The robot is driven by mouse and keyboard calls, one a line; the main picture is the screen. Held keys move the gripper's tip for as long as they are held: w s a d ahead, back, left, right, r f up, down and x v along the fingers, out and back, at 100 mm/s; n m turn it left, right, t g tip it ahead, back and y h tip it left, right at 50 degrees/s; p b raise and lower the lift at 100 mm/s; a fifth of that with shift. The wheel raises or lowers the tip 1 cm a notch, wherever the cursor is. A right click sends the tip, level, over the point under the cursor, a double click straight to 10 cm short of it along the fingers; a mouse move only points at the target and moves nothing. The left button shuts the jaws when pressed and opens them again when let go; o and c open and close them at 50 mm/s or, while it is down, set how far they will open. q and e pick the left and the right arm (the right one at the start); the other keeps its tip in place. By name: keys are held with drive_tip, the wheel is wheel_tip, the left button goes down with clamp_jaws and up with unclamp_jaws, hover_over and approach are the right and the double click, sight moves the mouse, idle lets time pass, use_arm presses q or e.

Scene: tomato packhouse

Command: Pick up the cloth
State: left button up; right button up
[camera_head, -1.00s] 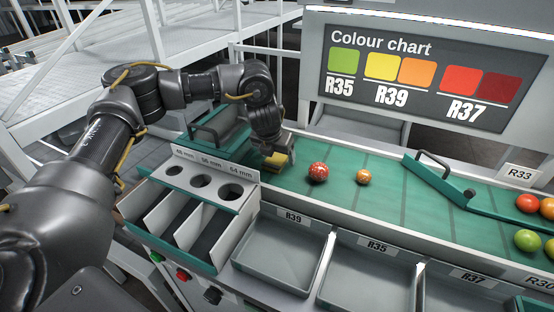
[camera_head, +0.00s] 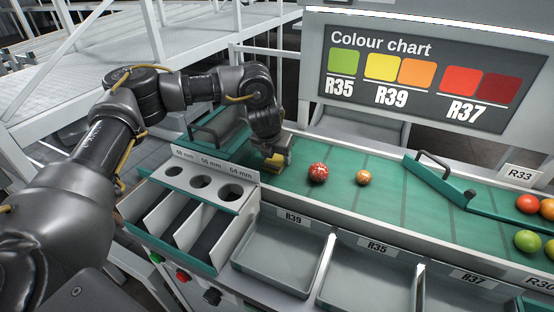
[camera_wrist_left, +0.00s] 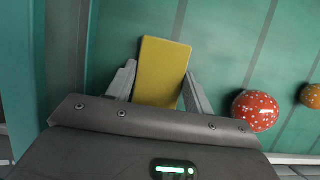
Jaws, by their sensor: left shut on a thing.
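The cloth (camera_head: 274,161) is a small yellow rectangle at the left end of the green belt. In the left wrist view the cloth (camera_wrist_left: 162,68) lies between the two fingers of my left gripper (camera_wrist_left: 160,90). My left gripper (camera_head: 276,158) is shut on it, pointing down at the belt. I cannot tell whether the cloth touches the belt. My right gripper is not in view.
A red speckled tomato (camera_head: 318,172) and a smaller orange tomato (camera_head: 363,177) lie on the belt (camera_head: 400,205) right of the gripper. A sizing gauge with holes (camera_head: 202,181) stands in front. A green diverter (camera_head: 440,178) crosses the belt further right.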

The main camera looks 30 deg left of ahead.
sight(277, 158)
use_arm(q)
drive_tip(key=shift+r, duration=0.1)
drive_tip(key=shift+r, duration=0.3)
wheel_tip(277, 158, up, 3)
drive_tip(key=shift+f+b, duration=0.2)
drive_tip(key=shift+b, duration=0.4)
drive_tip(key=s+d+r, duration=0.4)
drive_tip(key=s+r, duration=0.5)
drive_tip(key=s, duration=0.4)
drive_tip(key=shift+s+d+r+b, duration=0.2)
drive_tip(key=shift+r+b, duration=0.1)
drive_tip(key=shift+r, duration=0.1)
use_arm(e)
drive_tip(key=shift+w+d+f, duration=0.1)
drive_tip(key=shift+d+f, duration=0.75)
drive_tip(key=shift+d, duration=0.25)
